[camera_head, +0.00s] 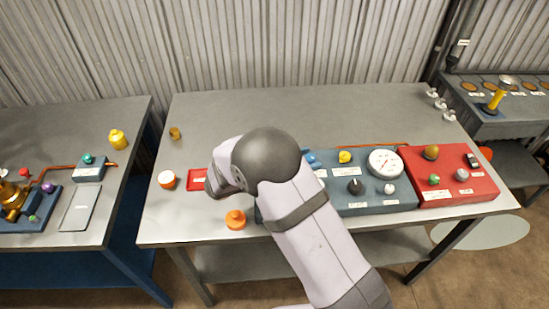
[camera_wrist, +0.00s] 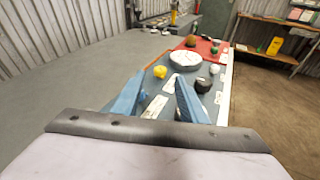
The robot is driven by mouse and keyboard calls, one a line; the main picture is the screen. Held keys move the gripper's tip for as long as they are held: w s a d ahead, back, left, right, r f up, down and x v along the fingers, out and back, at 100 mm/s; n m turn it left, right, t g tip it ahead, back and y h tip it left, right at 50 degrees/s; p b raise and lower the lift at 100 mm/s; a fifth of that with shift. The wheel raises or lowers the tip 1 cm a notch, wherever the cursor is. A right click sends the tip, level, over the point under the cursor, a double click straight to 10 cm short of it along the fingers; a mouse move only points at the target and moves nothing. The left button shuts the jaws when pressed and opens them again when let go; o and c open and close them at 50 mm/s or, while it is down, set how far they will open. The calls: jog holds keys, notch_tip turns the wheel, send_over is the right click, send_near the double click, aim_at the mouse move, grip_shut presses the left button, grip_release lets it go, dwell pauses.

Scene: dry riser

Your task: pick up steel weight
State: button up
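Several small silvery pieces that look like steel weights stand in a short row near the right edge of the grey table; the middle one (camera_head: 440,103) is small and shiny. They are too small to tell apart clearly. In the wrist view, my gripper (camera_wrist: 158,100) shows two blue fingers spread apart with nothing held between them. It points along the blue-grey panel (camera_head: 345,201), well short of the silvery pieces. In the head view my arm hides most of the gripper.
A white dial gauge (camera_head: 384,163), a yellow knob (camera_head: 345,157) and a black knob (camera_head: 355,187) sit on the panel. A red panel (camera_head: 480,185) adjoins it. The back of the table is clear.

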jog(key=w+a+n+t, duration=0.1)
jog(key=a, duration=0.2)
jog(key=w+a+n+t, duration=0.2)
jog(key=a, duration=0.1)
jog(key=w+a+n+t, duration=0.1)
jog(key=a+t, duration=0.1)
jog(key=shift+w+a+f+n, duration=0.1)
jog(key=shift+w+a+n, duration=0.2)
jog(key=shift+a, duration=0.1)
jog(key=shift+w+a+f+t+y+b, duration=0.1)
jog(key=shift+a+f+t+y+b, duration=0.35)
jog(key=shift+a+f, duration=0.4)
jog(key=shift+p+x, duration=1.85)
jog(key=shift+x, duration=1.1)
jog(key=shift+w+d+f, duration=0.2)
jog(key=shift+w+d, duration=0.3)
jog(key=shift+d, duration=0.1)
